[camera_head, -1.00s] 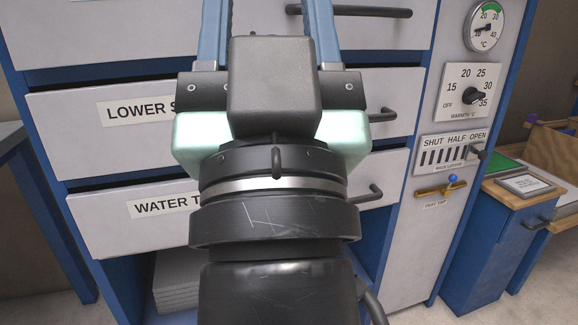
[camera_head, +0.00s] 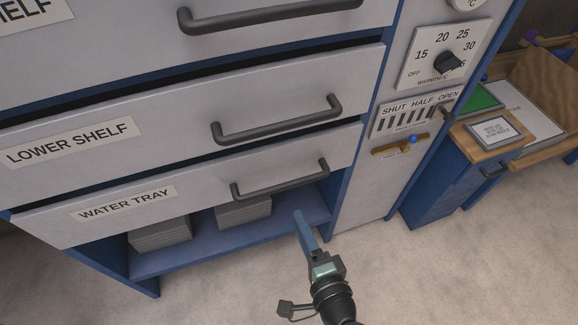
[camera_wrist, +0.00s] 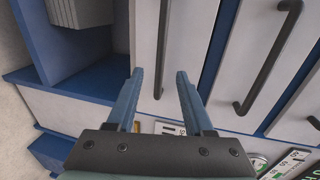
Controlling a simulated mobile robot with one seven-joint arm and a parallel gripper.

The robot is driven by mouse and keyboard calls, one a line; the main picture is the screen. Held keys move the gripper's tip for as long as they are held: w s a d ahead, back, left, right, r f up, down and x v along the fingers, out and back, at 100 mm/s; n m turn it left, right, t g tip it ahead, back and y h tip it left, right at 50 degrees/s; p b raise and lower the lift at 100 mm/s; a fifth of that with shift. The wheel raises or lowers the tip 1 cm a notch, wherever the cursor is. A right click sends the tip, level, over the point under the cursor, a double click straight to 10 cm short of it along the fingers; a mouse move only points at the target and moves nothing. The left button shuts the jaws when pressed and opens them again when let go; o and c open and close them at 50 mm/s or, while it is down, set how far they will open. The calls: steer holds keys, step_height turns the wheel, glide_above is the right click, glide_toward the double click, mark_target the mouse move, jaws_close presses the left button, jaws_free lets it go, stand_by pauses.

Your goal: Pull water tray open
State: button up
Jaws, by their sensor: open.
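The water tray (camera_head: 200,188) is the lowest labelled drawer front in the head view, pale grey with a dark bar handle (camera_head: 282,185). My gripper (camera_head: 299,217) is below and in front of the handle's right part, and looks apart from it. In the wrist view my gripper (camera_wrist: 160,74) is open and empty, with two blue fingers spread. The water tray handle (camera_wrist: 161,45) appears between the fingertips there, beyond them; the exact depth gap is hard to tell. In the head view one finger largely hides the other.
The lower shelf drawer (camera_head: 180,120), with its own handle (camera_head: 280,122), is just above. Below the tray is an open blue bay with grey stacks (camera_head: 243,211). A control panel with a brass tap (camera_head: 400,147) stands to the right. Floor in front is clear.

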mark_target(282, 185)
steer(key=x, duration=1.2)
steer(key=shift+w+a, duration=0.25)
jaws_close()
stand_by(1.0)
